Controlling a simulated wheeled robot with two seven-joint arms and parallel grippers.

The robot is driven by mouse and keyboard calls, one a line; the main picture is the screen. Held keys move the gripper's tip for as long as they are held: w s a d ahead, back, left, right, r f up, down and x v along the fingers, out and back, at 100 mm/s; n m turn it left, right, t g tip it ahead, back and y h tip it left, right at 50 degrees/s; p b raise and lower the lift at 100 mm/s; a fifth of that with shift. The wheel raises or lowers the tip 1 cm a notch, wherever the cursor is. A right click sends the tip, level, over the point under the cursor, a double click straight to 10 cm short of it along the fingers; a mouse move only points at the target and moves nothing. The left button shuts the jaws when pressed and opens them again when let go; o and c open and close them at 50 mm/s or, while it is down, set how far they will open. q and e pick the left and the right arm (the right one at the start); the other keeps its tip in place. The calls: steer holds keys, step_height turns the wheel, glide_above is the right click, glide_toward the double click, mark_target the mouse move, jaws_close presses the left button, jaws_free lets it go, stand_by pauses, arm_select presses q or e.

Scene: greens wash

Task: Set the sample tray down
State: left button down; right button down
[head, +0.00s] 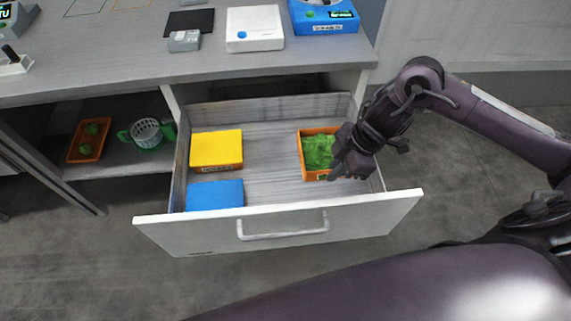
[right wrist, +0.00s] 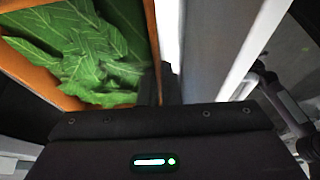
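The sample tray (head: 303,158) is orange and full of green leaves (head: 318,151). It is inside the open drawer, on the right side, and looks level; I cannot tell whether its base touches the drawer floor. My right gripper (head: 338,169) is at the tray's right wall, near the front corner. In the right wrist view, the fingers (right wrist: 160,86) are close together around the end of the orange wall (right wrist: 151,35), with leaves (right wrist: 85,55) to the left. The grip itself is partly hidden. My left gripper is out of view.
The drawer (head: 370,207) also holds a yellow box (head: 216,147) and a blue box (head: 214,194) at left, with bare floor between them and the tray. A lower shelf at left holds another orange tray (head: 77,155) and a green-handled basket (head: 146,133). Devices stand on the counter (head: 110,50).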

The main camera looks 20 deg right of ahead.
steer(key=shift+f, duration=0.15)
step_height(320, 180, down, 14)
steer(key=shift+s+f+b, duration=0.1)
steer(key=shift+f+b, duration=0.15)
steer(key=shift+b, duration=0.25)
steer(key=shift+f, duration=2.6)
steer(key=shift+b, duration=0.3)
steer(key=shift+f, duration=0.15)
steer(key=c, duration=1.6)
jaws_free()
steer(key=shift+c, duration=0.2)
